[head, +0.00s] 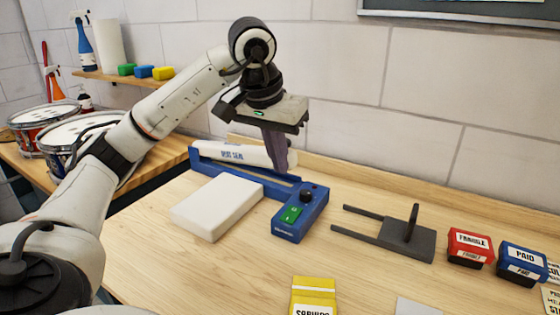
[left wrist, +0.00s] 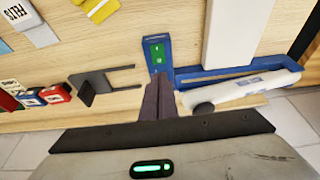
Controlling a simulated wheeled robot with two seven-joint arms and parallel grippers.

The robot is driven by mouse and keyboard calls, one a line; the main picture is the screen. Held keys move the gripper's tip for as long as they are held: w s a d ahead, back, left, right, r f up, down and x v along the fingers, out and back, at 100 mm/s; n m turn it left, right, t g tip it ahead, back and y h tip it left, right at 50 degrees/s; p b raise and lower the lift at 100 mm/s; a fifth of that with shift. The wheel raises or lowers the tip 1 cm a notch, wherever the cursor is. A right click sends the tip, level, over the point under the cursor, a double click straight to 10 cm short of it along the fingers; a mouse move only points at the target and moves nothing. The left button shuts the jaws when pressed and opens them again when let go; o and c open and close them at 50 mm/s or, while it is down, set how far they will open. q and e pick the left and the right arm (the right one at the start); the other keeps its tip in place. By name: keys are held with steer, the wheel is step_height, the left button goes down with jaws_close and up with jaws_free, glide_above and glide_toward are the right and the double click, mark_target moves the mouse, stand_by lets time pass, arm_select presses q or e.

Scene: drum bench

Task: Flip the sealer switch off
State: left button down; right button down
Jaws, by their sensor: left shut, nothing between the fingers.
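The blue heat sealer (head: 283,232) lies on the wooden bench, its white arm (head: 233,154) lettered along the side. Its control box carries a green rocker switch (head: 291,213) with white marks and a black knob (head: 306,192). The switch also shows in the left wrist view (left wrist: 157,53); I cannot tell from its tilt which side is pressed. My left gripper (head: 283,166) is shut and empty, fingers pointing down above the sealer, behind the knob and apart from the switch. Its fingers (left wrist: 160,82) hide part of the sealer in the left wrist view. My right gripper is not in view.
A white block (head: 217,207) lies left of the control box. A dark forked stand (head: 405,236) is to the right, then red (head: 469,247) and blue (head: 521,263) stamp boxes. A yellow packet (head: 313,297) lies in front. Drums (head: 75,132) stand at far left.

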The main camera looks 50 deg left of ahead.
arm_select(q)
steer(key=shift+w+a+r+b, duration=0.1)
steer(key=shift+w+r+b, duration=0.05)
steer(key=shift+w+b, duration=0.7)
glide_toward(294, 209)
steer(key=x, duration=0.5)
steer(key=shift+w+a+f+b, duration=0.1)
steer(key=shift+f+b, duration=0.1)
steer(key=shift+b, duration=0.2)
steer(key=shift+w+f, duration=0.1)
steer(key=shift+f, duration=0.25)
